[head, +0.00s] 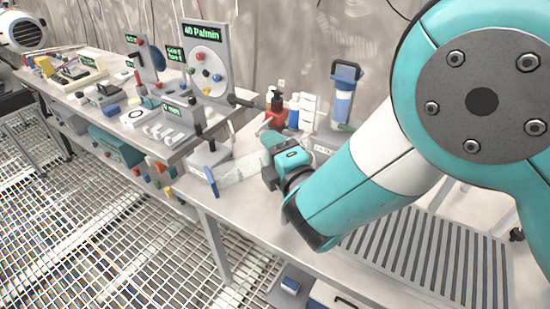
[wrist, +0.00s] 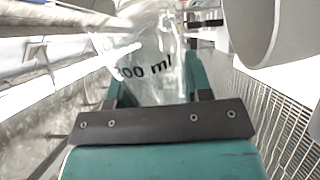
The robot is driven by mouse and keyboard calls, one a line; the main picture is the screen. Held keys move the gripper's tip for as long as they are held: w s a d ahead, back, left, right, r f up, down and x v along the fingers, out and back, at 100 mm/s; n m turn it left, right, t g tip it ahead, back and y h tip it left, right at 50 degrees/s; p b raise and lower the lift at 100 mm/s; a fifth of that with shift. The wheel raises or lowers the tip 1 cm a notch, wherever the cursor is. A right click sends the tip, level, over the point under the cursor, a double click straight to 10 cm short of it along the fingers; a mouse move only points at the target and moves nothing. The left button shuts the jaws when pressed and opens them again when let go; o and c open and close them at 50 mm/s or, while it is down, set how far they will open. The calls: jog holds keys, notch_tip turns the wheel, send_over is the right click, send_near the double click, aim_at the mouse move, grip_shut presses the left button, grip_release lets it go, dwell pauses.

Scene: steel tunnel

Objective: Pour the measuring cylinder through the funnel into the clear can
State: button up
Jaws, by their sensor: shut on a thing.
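My gripper (head: 272,148) is shut on the clear measuring cylinder (head: 238,169) at the middle of the bench. In the head view the cylinder looks tipped over almost level, stretching left from my gripper to a blue piece (head: 211,181), which may be its foot. In the wrist view the clear wall of the cylinder (wrist: 150,65), with black "ml" lettering, stands between the teal fingers of my gripper (wrist: 157,88). The liquid level cannot be made out. I cannot pick out the funnel or the clear can; my arm covers part of the bench.
A red pump bottle (head: 275,110), a blue-and-white bottle (head: 294,113) and a blue filter housing (head: 343,100) stand behind my gripper. A dial panel (head: 206,62) and small instruments crowd the bench to the left. A slotted grate (head: 420,258) lies at right. A large grey round thing (wrist: 258,30) is close in the wrist view.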

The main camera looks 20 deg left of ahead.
jog(key=shift+n+p, duration=0.65)
jog(key=shift+n, duration=0.35)
jog(key=n, duration=0.3)
jog(key=shift+a+f+p, duration=0.1)
jog(key=shift+f+p, duration=0.2)
jog(key=shift+p, duration=0.1)
